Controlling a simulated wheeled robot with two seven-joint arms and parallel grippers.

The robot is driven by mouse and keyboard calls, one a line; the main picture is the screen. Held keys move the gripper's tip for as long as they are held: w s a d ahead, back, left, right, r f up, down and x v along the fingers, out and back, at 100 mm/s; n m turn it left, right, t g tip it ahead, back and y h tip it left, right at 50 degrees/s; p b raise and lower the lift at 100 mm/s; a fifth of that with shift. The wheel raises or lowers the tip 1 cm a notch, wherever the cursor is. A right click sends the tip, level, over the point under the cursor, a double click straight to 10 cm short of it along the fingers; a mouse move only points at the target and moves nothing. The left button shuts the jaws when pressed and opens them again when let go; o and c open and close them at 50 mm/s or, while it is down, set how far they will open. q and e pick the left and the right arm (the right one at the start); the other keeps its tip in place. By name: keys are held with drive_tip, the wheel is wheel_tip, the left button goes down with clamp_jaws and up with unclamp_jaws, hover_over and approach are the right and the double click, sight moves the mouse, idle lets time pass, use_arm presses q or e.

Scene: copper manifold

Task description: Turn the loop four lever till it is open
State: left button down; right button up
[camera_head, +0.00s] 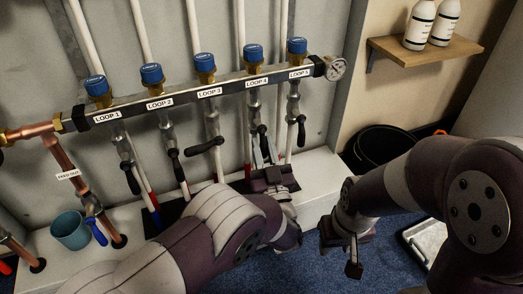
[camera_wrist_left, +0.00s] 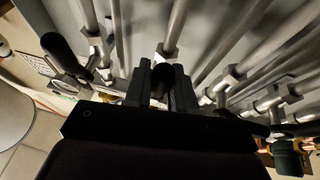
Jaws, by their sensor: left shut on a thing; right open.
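The loop four lever (camera_head: 262,134) has a black handle and sits on the valve under the label LOOP 4 (camera_head: 256,82). Its handle points downward, roughly along its pipe; its exact angle is hard to tell. My left gripper (camera_head: 266,158) reaches it from below and is shut on it. In the left wrist view the black handle end (camera_wrist_left: 163,78) shows between the two fingers of my left gripper (camera_wrist_left: 162,85). My right gripper (camera_head: 345,252) is open and empty, apart from the manifold, at the lower right.
The loop three lever (camera_head: 204,147) lies across its pipe, left of the gripper. The loop five lever (camera_head: 301,133) hangs close on the right. A pressure gauge (camera_head: 335,68) ends the manifold. A teal cup (camera_head: 70,231) stands on the ledge. A black bucket (camera_head: 385,145) stands behind my right arm.

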idle(0.5)
use_arm(q)
drive_tip(key=c, duration=1)
unclamp_jaws()
drive_tip(key=shift+c, duration=0.2)
drive_tip(key=shift+s+d, duration=0.1)
drive_tip(key=p+v, duration=0.2)
drive_tip(key=v, duration=0.1)
drive_tip(key=p+v, duration=0.1)
drive_tip(key=v, duration=0.1)
drive_tip(key=shift+s+r, duration=0.15)
drive_tip(key=shift+r, duration=0.15)
drive_tip(key=p, duration=0.3)
approach(266, 150)
drive_tip(key=s+f, duration=0.1)
drive_tip(key=s, duration=0.1)
drive_tip(key=shift+w+f, duration=0.15)
drive_tip(key=shift+f, duration=0.05)
